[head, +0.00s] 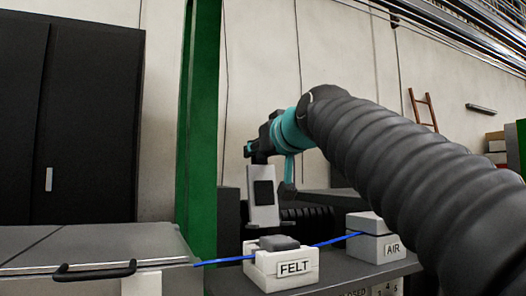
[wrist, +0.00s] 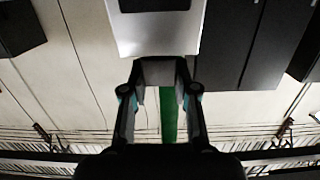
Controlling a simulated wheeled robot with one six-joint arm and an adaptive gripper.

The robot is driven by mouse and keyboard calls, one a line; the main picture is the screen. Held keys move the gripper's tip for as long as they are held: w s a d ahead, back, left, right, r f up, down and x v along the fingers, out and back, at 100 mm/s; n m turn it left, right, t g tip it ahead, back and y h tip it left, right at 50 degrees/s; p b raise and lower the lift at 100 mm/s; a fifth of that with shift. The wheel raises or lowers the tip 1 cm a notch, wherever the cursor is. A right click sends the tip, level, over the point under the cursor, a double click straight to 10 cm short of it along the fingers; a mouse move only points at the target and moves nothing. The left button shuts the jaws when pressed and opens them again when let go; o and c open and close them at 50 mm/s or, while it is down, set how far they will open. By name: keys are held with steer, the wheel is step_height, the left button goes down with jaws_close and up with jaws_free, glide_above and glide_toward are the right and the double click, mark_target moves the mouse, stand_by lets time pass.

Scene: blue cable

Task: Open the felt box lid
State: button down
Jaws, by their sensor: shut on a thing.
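The felt box (head: 284,268) is a small white box with a "FELT" label on the bench, at the lower middle of the head view. Its top is uncovered and a dark grey block (head: 279,242) shows in it. The felt box lid (head: 263,214), a light grey plate with a dark square, hangs upright above and behind the box, apart from it. My gripper (head: 261,160) is shut on the lid's upper end. In the wrist view the lid (wrist: 158,44) sticks out from between the fingertips of my gripper (wrist: 159,62).
A blue cable (head: 325,243) runs from the left through the felt box to a grey box labelled "AIR" (head: 375,247). A grey case (head: 95,252) with a black handle stands at left. A green post (head: 199,140) and dark cabinet (head: 70,120) stand behind.

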steer(key=shift+w+f, duration=0.1)
steer(key=shift+w, duration=0.1)
steer(key=c, duration=1.2)
jaws_free()
steer(key=shift+a, duration=0.1)
steer(key=o, duration=0.3)
steer(key=shift+w+a+f, duration=0.1)
steer(key=shift+w+f, duration=0.05)
steer(key=v, duration=1.2)
